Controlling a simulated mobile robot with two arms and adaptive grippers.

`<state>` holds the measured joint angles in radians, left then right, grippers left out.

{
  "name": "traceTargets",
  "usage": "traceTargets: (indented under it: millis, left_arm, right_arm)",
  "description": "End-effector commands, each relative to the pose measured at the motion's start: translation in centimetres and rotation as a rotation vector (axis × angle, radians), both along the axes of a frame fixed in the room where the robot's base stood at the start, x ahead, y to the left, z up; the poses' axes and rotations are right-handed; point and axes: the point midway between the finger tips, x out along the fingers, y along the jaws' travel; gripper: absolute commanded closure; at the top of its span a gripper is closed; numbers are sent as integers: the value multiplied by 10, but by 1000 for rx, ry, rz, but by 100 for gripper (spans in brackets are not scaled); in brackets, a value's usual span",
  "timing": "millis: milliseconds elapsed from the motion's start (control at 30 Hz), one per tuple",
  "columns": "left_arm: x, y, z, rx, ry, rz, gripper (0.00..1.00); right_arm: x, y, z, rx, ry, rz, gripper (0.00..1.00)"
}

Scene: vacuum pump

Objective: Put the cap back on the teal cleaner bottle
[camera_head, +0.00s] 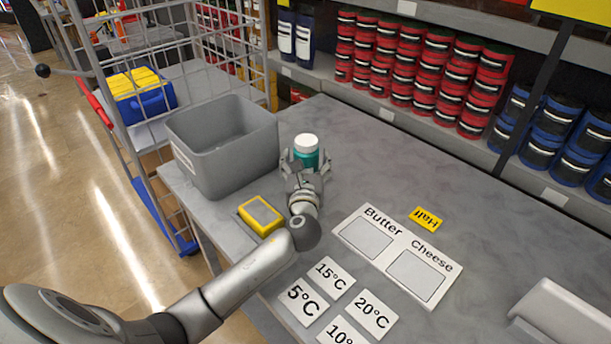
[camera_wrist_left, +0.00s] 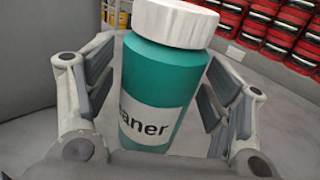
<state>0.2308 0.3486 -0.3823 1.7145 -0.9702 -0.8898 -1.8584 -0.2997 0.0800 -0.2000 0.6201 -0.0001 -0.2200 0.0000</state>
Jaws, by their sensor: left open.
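The teal cleaner bottle (camera_head: 307,158) stands upright on the grey table, just right of the grey bin. A white cap (camera_head: 306,141) sits on top of the bottle; I cannot tell whether it is fastened. My left gripper (camera_head: 306,166) is open around the bottle, with a finger on each side. In the left wrist view the bottle (camera_wrist_left: 160,85) with its "...aner" label stands between the open fingers, with gaps visible on both sides. The white cap (camera_wrist_left: 175,22) shows there at the top, partly cut off by the frame. My right gripper is not in view.
A grey bin (camera_head: 222,150) stands close left of the bottle. A yellow box (camera_head: 261,215) lies beside my left arm. A Butter/Cheese board (camera_head: 398,255), a yellow "Half" tag (camera_head: 425,219) and temperature cards (camera_head: 331,276) lie on the table (camera_head: 480,215). Shelves with red cans (camera_head: 420,75) stand behind.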

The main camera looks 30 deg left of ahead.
Motion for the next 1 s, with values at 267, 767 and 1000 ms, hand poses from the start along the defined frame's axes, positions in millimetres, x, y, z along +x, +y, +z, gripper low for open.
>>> traceTargets:
  millis: [267,767,1000]
  left_arm:
    - [-46,-23,-2,-2,1,-3,25]
    - [-102,-50,-1,-1,0,-1,25]
    - [-102,-50,0,-1,0,-1,25]
  right_arm:
    - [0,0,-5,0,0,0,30]
    - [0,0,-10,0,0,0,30]
    - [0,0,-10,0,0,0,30]
